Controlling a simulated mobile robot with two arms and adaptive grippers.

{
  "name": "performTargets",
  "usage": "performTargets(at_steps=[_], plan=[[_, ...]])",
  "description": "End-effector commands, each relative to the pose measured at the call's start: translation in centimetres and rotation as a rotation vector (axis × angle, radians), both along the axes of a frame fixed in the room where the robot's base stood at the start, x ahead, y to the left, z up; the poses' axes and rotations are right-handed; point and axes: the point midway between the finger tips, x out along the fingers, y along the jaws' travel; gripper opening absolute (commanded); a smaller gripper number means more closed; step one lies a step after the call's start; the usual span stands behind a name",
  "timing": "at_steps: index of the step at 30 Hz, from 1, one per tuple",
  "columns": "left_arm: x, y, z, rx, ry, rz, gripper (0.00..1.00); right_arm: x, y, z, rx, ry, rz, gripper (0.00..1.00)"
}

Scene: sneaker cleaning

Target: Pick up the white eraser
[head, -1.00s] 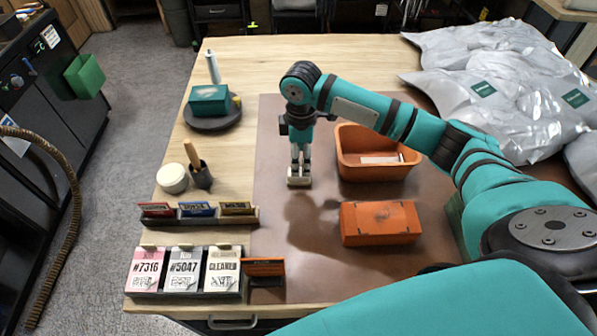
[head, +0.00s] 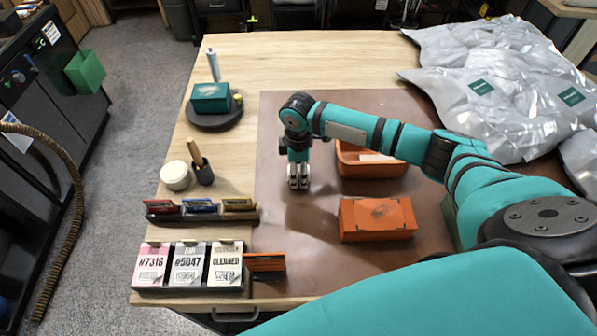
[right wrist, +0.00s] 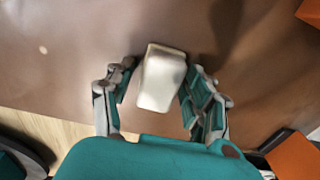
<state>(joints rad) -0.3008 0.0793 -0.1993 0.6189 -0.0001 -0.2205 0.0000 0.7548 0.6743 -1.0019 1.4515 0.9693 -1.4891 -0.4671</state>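The white eraser (right wrist: 162,78) is a pale block on the brown mat, seen between the fingers of my right gripper (right wrist: 162,70) in the right wrist view. The fingers are open, one on each side. A gap shows on the left, while the right finger is close to the block; I cannot tell whether it touches. In the head view, my right gripper (head: 298,183) points down at the mat left of the orange box, and its fingers mostly hide the eraser. My left gripper is not in view.
An orange tray (head: 362,170) and an orange box (head: 377,219) lie right of the gripper. A brush cup (head: 203,172), white jar (head: 175,176) and card holders (head: 200,215) line the left side. Silvery bags (head: 500,90) fill the back right.

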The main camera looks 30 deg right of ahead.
Motion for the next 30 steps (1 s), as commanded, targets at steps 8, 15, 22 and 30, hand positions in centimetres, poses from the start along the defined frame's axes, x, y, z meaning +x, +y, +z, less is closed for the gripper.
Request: performTargets(at_steps=[8,15,22,30], plan=[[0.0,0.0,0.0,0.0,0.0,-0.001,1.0,0.0,0.0,0.1,0.0,0.0,0.0,0.16],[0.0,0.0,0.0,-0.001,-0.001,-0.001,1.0,0.0,0.0,0.1,0.0,-0.001,0.0,0.06],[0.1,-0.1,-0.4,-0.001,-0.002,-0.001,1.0,0.1,0.0,0.7,0.0,-0.002,0.0,0.06],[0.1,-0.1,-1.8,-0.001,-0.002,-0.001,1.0,-0.9,0.2,3.4,0.0,0.001,0.003,0.06]])
